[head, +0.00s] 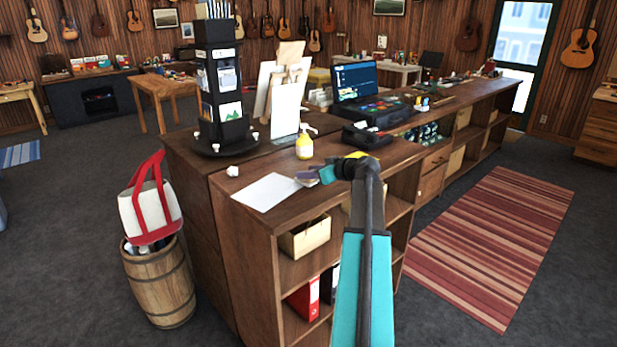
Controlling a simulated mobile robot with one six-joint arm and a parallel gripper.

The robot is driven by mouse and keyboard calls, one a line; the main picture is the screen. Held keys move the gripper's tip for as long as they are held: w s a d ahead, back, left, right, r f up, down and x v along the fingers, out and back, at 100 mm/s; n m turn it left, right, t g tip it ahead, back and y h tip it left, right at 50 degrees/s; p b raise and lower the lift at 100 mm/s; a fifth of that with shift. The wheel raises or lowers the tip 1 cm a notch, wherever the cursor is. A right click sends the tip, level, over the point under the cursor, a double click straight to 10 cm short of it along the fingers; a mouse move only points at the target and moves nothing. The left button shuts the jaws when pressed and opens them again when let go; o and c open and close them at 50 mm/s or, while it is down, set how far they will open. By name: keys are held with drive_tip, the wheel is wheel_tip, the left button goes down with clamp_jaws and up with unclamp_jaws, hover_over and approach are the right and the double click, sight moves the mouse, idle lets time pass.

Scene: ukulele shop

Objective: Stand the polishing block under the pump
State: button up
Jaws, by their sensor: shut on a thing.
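The pump (304,146) is a yellow bottle with a white pump head and a pale label. It stands upright on the dark wooden counter (245,185), left of the till. My gripper (319,175) reaches in from the right, low over the counter in front of the bottle. It is shut on a small grey-purple piece, seemingly the polishing block (306,178). The block is in front of the bottle's base, apart from it in the picture. It is small, and my gripper partly hides it. I cannot tell whether it touches the counter.
A white paper sheet (267,191) and a small white crumpled piece (232,171) lie left of the block. A black display rack (219,100) and upright white boards (287,108) stand behind. A black card terminal (367,137) and a till (366,92) are to the right.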

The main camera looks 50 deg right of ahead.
drive_tip(key=shift+r+b, duration=0.5)
drive_tip(key=shift+r, duration=0.65)
drive_tip(key=shift+s+a+r, duration=0.1)
drive_tip(key=shift+s+r, duration=0.05)
drive_tip(key=shift+s, duration=0.1)
drive_tip(key=s+a+b, duration=0.2)
drive_tip(key=s+a, duration=0.1)
drive_tip(key=s, duration=0.4)
drive_tip(key=s+a+r+b, duration=0.1)
drive_tip(key=s+a+b, duration=0.1)
drive_tip(key=s, duration=0.5)
drive_tip(key=shift+s+a+r, duration=0.2)
drive_tip(key=shift+a+r, duration=0.1)
drive_tip(key=shift+a, duration=0.1)
